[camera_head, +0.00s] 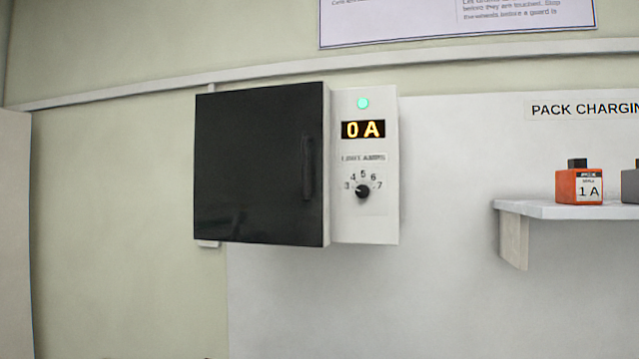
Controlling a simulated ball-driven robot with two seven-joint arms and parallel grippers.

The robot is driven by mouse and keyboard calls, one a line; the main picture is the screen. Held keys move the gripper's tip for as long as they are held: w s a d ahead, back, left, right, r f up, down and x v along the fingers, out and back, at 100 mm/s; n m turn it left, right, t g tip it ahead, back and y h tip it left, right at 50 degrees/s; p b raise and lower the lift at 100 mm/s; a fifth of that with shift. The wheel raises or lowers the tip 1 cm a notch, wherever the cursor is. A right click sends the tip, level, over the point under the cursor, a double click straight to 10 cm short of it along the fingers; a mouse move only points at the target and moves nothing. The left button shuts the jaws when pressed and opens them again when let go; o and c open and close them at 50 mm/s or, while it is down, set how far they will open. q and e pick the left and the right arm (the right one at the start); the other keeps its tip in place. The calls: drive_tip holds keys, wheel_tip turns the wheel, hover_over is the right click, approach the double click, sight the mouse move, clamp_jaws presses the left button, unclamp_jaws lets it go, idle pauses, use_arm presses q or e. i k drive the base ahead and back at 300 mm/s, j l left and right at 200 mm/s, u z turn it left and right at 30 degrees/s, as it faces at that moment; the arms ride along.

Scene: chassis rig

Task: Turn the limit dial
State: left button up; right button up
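The limit dial (363,192) is a small black round knob on the front of a white control panel (388,225). The numbers 3 to 7 are printed in an arc around its upper side. Its pointer is too small to read for sure. Above it, a dark display (363,130) reads "0 A" in yellow, and a green light (363,104) is lit over that. A blurred label (363,157) reads roughly "LIMIT AMPS". Neither of my grippers is in view, and nothing covers the dial.
A black cabinet door (260,165) with a vertical handle (307,167) adjoins the panel on its left and looks closed. A white shelf (530,211) on the right holds an orange pack (580,186) marked "1 A" and part of a grey one (631,187). The wall below the panel is clear.

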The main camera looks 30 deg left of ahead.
sight(362, 190)
drive_tip(key=j+u, duration=0.25)
drive_tip(key=u, duration=0.25)
drive_tip(key=j+u, duration=0.3)
drive_tip(key=u, duration=0.15)
drive_tip(key=j+u, duration=0.25)
drive_tip(key=u, duration=0.25)
